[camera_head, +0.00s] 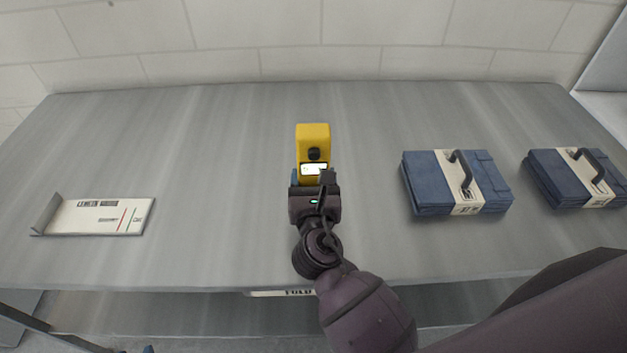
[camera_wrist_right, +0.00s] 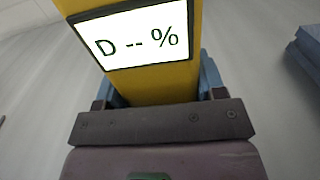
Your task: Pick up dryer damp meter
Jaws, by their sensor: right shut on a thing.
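The dryer damp meter (camera_head: 313,138) is a yellow block with a black knob and a white display, in the middle of the grey table. In the right wrist view the meter (camera_wrist_right: 150,84) fills the upper middle, and its display reads "D -- %". My right gripper (camera_head: 314,182) is shut on the meter, with a blue finger on each side of its body. The gripper hides the meter's near end. I cannot tell whether the meter touches the table. My left gripper is not in view.
Two folded blue bundles with pale bands and dark handles, one nearer (camera_head: 425,180) and one farther right (camera_head: 560,178), lie on the grey table (camera_head: 220,240). A white labelled tray (camera_head: 95,217) lies at the left. A tiled wall (camera_head: 290,35) stands behind. Table space left of the meter is clear.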

